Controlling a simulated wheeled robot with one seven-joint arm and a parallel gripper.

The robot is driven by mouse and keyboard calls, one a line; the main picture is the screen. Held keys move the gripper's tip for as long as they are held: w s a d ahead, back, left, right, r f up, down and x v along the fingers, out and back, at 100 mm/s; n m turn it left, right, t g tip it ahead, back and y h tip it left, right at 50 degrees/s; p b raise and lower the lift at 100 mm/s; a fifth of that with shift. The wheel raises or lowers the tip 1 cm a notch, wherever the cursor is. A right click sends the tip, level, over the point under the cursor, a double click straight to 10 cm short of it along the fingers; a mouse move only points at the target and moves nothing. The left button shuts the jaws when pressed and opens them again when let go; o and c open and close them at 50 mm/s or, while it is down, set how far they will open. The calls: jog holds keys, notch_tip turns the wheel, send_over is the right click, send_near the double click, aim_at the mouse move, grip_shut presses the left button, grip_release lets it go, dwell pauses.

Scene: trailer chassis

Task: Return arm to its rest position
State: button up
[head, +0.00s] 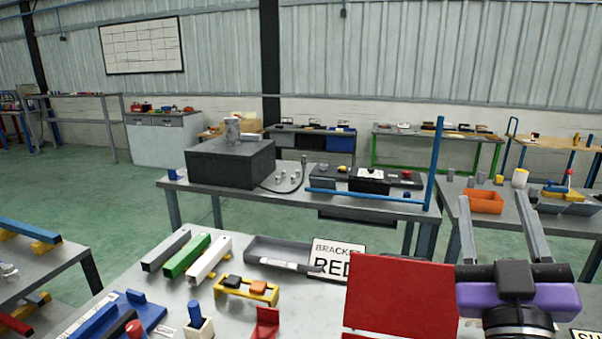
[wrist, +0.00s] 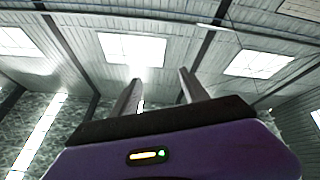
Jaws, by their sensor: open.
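My gripper (head: 497,226) is at the right of the head view, raised in front of the right-hand bench. Its two grey fingers stand apart and point up and away, with nothing between them. The wrist view also shows my gripper (wrist: 160,88) with its fingers apart and empty, against the ceiling and its bright skylights. The purple body of my gripper fills the bottom of that view. Most of my arm is out of view.
The near table (head: 215,265) holds grey, green and white bars, a yellow rack (head: 246,291), a grey tray (head: 290,254), a "BRACKET RED" sign (head: 336,258) and a red panel (head: 401,297). An orange bin (head: 486,202) stands on the right-hand bench.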

jog(key=s+a+f+n+g+y, duration=0.1)
jog(key=s+a+f+n+y, duration=0.35)
jog(key=f, duration=0.45)
jog(key=s+a+f+n+g+y, duration=0.1)
jog(key=s+a+f+y, duration=0.2)
jog(key=s+f+y, duration=0.45)
jog(key=s+f+m+g+h, duration=0.2)
jog(key=s+f+m+g, duration=0.1)
jog(key=s+f, duration=0.5)
jog(key=s+d+f+m+g+h, duration=0.1)
jog(key=s+f+m+g+h, duration=0.2)
jog(key=s+f, duration=0.6)
jog(key=s, duration=0.5)
